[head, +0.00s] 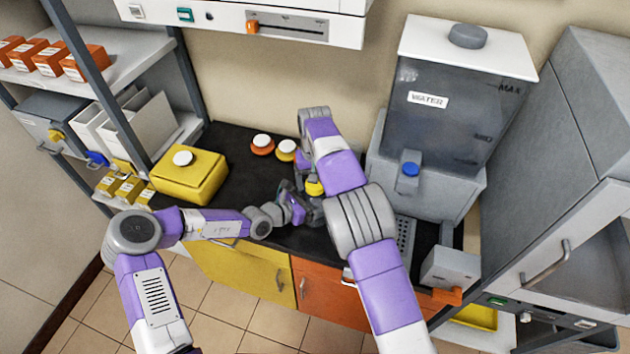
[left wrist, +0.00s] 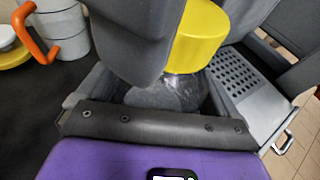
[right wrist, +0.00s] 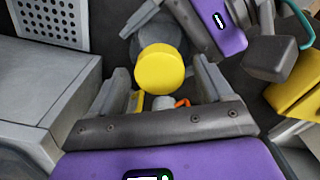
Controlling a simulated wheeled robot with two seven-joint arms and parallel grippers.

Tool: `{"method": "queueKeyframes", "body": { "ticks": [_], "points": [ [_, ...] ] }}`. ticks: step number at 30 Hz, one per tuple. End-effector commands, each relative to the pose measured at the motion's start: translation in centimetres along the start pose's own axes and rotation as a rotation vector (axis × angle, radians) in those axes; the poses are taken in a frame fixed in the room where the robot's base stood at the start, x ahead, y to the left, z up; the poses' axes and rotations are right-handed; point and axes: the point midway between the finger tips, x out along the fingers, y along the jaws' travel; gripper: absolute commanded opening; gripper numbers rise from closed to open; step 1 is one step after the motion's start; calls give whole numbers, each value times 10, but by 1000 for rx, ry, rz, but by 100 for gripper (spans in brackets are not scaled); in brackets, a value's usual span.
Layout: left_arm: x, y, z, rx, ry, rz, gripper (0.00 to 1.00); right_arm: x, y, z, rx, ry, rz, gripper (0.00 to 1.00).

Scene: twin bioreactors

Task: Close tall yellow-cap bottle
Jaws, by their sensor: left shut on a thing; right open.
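The bottle's yellow cap (head: 315,187) shows between my two grippers over the dark worktop. In the left wrist view the cap (left wrist: 200,36) sits at the top of the clear bottle (left wrist: 178,92); I cannot tell whether it is tight. My left gripper (head: 302,208) is shut on the bottle below the cap. My right gripper (right wrist: 160,82) is open, its fingers on either side of the cap (right wrist: 160,68) and apart from it in the right wrist view. The right arm hides much of the bottle in the head view.
A water dispenser (head: 455,110) with a blue tap button stands to the right, with a perforated drain grille (head: 405,236) by it. An orange-based item (head: 262,146) and a yellow-based item (head: 286,152) stand behind the grippers. A yellow box (head: 190,182) stands left.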

Motion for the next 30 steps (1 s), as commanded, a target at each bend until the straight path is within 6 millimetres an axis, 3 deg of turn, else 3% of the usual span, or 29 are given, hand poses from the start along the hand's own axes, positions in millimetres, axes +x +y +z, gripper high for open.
{"method": "queueKeyframes", "body": {
  "ticks": [9, 22, 30],
  "points": [
    [0, 0, 0, 0, 0, 0, 9, -38, 0, -1, 0, 3, -1, 80],
    [0, 0, 0, 0, 0, 0, 9, -39, 0, 0, -26, -5, -2, 77],
    [0, 0, 0, 0, 0, 0, 9, -45, -4, 4, -316, -30, -9, 77]
  ]
}}
